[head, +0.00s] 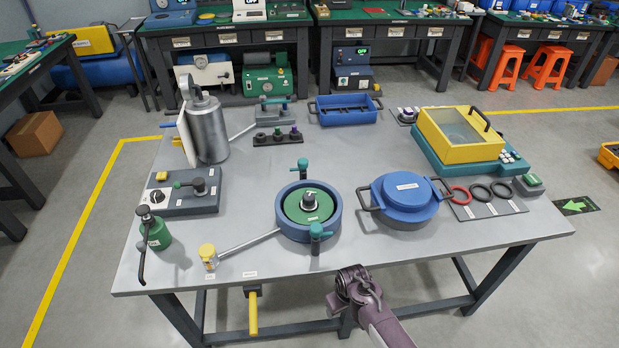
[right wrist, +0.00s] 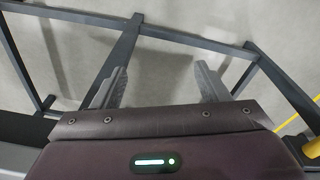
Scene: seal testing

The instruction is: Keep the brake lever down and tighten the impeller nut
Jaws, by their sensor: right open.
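A round blue housing (head: 279,214) stands at the table's front middle, with a green disc (head: 316,215) inside. A dark nut-like hub (head: 309,201) sits at the disc's centre. A grey rod (head: 250,242) runs left from the housing to a yellow knob (head: 207,251) low near the table's front edge; it looks like the brake lever. A yellow handle (head: 253,313) hangs below the front edge. My right gripper (head: 353,287) is at the front edge, right of the housing and apart from it. In the right wrist view it (right wrist: 161,76) is open and empty. My left gripper is not in view.
Teal clamp handles (head: 317,232) stand at the housing's front and back. A blue lidded pot (head: 405,198) is to its right, a green bottle (head: 154,232) to the far left. The table frame (right wrist: 112,62) lies below my right gripper. Bare tabletop (head: 345,130) lies behind the housing.

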